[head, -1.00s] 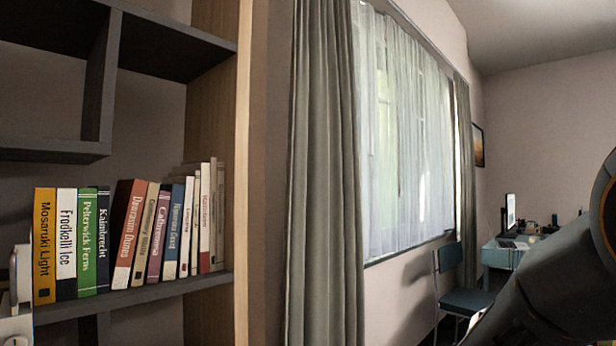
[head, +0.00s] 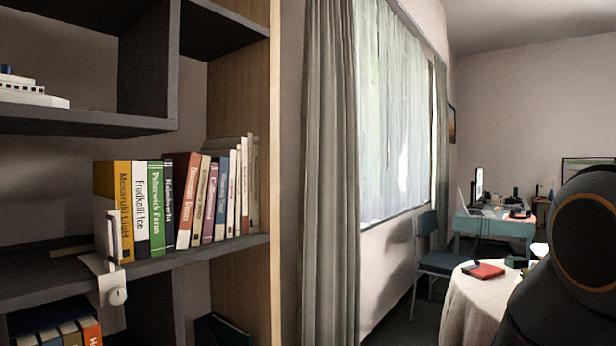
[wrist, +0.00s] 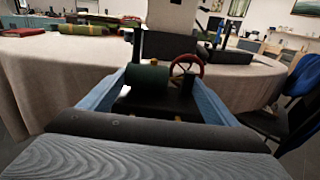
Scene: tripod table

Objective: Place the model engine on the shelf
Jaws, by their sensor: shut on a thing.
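The model engine (wrist: 147,78) shows in the wrist view, with a green cylinder, a dark base and a red-rimmed wheel. My gripper (wrist: 162,88) has its two blue fingers on either side of the engine and is shut on it. Part of the engine's underside is hidden by the gripper body. The dark shelf (head: 45,283) is at the left of the head view. Its board holds a row of upright books (head: 180,205) on the right. Left of the books a stretch of board looks mostly bare. The gripper and engine are not in the head view.
A white bookend (head: 112,265) stands at the row's left end and overhangs the shelf edge. A model ship (head: 30,93) sits on the upper shelf. A cloth-covered table (head: 470,310), a blue chair (head: 445,262) and a desk (head: 490,226) are to the right.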

